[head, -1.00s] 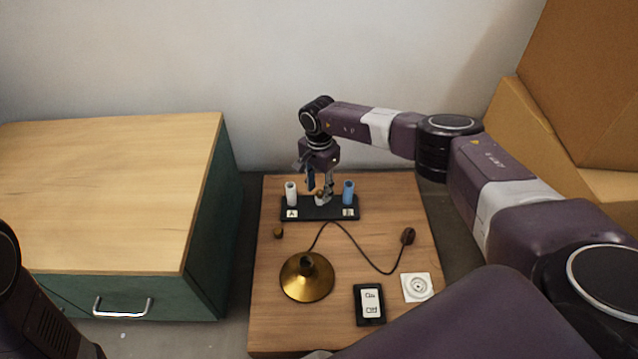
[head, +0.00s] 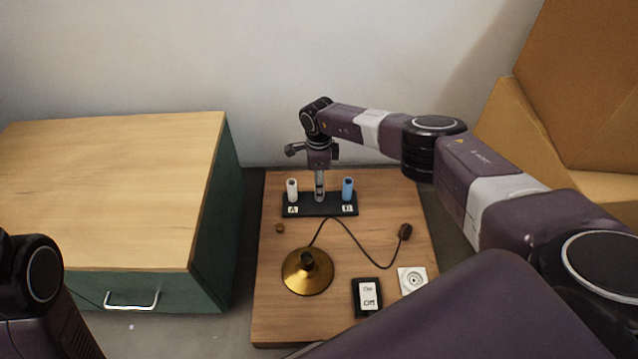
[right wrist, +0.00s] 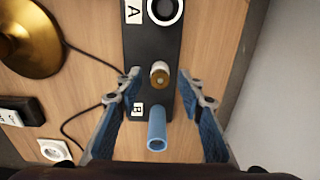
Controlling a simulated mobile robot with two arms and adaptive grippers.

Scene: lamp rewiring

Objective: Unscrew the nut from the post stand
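The post stand (head: 333,210) is a black bar near the back of the small wooden table, with a white tube at the end marked A and a blue tube at the end marked B. In the right wrist view, a short post with a brass-coloured nut (right wrist: 160,76) stands between the tubes. My right gripper (head: 319,190) points down over the middle of the stand. In its wrist view the right gripper (right wrist: 162,99) is open, one finger on each side of the bar, apart from the nut. My left arm shows at the lower left; its gripper is out of view.
A brass lamp base (head: 307,282) sits on the table with a dark cord running to a plug (head: 405,231). A small brass piece (head: 280,228), a labelled black box (head: 367,311) and a white socket plate (head: 418,273) lie around it. A green cabinet (head: 215,230) stands left.

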